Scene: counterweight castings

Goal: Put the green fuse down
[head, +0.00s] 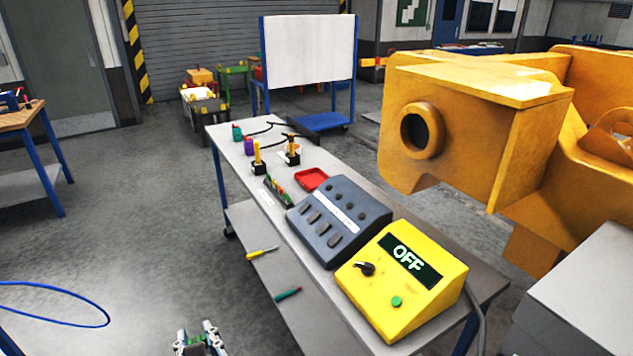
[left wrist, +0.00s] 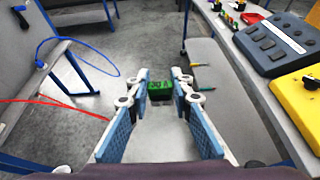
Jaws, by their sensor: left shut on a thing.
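The green fuse (left wrist: 160,91) is a small green block between the fingertips of my left gripper (left wrist: 160,84) in the left wrist view. The gripper is shut on it and holds it in the air, with grey floor and part of a bench's lower shelf beyond. In the head view my left gripper (head: 200,338) shows only at the bottom edge, left of the bench, and the fuse is mostly hidden there. My right gripper is in neither view.
The grey bench (head: 228,137) carries a yellow box reading OFF (head: 402,282), a grey control box (head: 338,220), a red tray (head: 312,179) and a strip of small coloured parts (head: 277,190). Screwdrivers lie on its lower shelf (head: 262,240). A large yellow casting (head: 480,120) stands right. A blue cable (head: 60,290) lies left.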

